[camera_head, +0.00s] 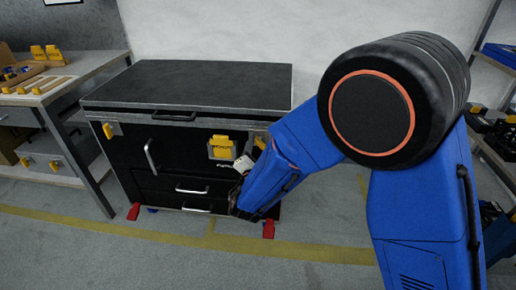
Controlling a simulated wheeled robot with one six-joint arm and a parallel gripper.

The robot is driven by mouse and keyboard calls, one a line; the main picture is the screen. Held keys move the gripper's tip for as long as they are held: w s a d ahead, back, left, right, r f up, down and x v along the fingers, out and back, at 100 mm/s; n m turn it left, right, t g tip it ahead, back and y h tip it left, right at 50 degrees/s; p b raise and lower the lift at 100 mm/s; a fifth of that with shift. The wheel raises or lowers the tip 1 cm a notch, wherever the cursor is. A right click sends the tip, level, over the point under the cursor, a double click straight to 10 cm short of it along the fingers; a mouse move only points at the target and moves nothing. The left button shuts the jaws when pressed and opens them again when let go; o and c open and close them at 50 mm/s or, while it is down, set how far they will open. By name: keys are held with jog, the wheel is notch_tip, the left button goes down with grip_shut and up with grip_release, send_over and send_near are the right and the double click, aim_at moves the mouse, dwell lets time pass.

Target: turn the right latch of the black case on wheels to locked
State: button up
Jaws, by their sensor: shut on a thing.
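The black case on wheels (135,160) stands against the wall, with a flat dark lid on top. Its left latch (111,129) is yellow on a metal plate at the upper left corner of the front. The right latch (260,142) shows as a small yellow piece at the upper right of the front, partly covered by my blue arm. My gripper (244,163) is at the case's right front, close to this latch and shut on it. The fingertips are small and mostly hidden, so the latch's exact angle cannot be told.
A yellow piece (221,146) sits on the case front, left of my gripper. Drawers with metal handles (192,190) are below. Red wheel parts (268,229) stick out at the floor. A workbench (80,73) stands left, shelves (500,55) right. The floor in front is clear.

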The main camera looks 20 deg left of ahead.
jog(key=m, duration=0.4)
jog(key=shift+f+m, duration=0.1)
jog(key=shift+m, duration=1.8)
jog(key=o, duration=1)
jog(key=shift+o, duration=0.2)
jog(key=v, duration=1.7)
jog(key=shift+s, duration=0.25)
